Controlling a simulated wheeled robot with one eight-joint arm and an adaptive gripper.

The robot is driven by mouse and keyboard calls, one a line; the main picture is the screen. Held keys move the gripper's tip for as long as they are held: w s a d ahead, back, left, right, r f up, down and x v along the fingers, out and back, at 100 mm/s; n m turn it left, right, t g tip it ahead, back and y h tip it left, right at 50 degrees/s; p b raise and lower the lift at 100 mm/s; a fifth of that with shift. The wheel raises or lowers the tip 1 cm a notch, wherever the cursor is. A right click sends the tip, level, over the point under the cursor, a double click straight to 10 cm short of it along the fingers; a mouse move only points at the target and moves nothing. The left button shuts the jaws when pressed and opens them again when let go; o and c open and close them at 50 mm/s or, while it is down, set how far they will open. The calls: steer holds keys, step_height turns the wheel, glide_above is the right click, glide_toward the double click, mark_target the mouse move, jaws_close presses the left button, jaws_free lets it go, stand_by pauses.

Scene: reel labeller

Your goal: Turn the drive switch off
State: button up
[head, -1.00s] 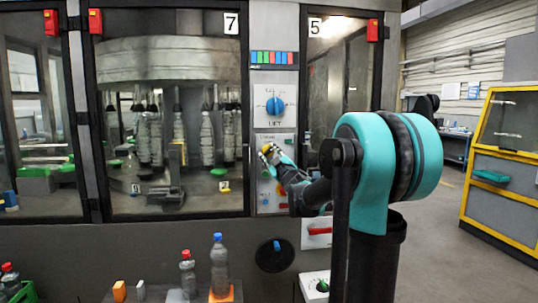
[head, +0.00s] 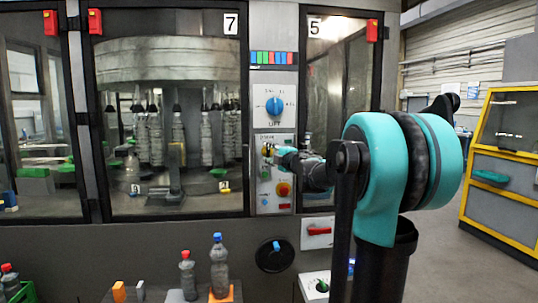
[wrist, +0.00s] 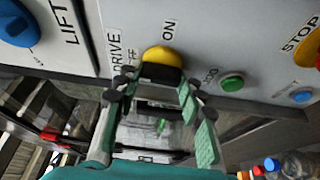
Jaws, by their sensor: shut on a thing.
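The drive switch (wrist: 163,57) is a yellow knob with a dark front, on a pale panel marked DRIVE, OFF and ON. In the wrist view it lies at the top of my gripper (wrist: 155,82), whose fingertips are closed around its dark part. Which mark the switch points at cannot be told, as the fingers cover part of it. In the head view my gripper (head: 270,151) is at the panel (head: 264,138), and only a bit of yellow shows there.
Above is the blue LIFT knob (head: 274,105). Close by are a green button (wrist: 232,82), a blue button (wrist: 302,96) and the orange STOP button (head: 283,189). A red handle (head: 319,230) is below right. Bottles (head: 219,266) stand in front of the machine at lower left.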

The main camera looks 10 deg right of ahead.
steer(key=shift+n, duration=0.4)
steer(key=o, duration=0.9)
steer(key=v, duration=1.2)
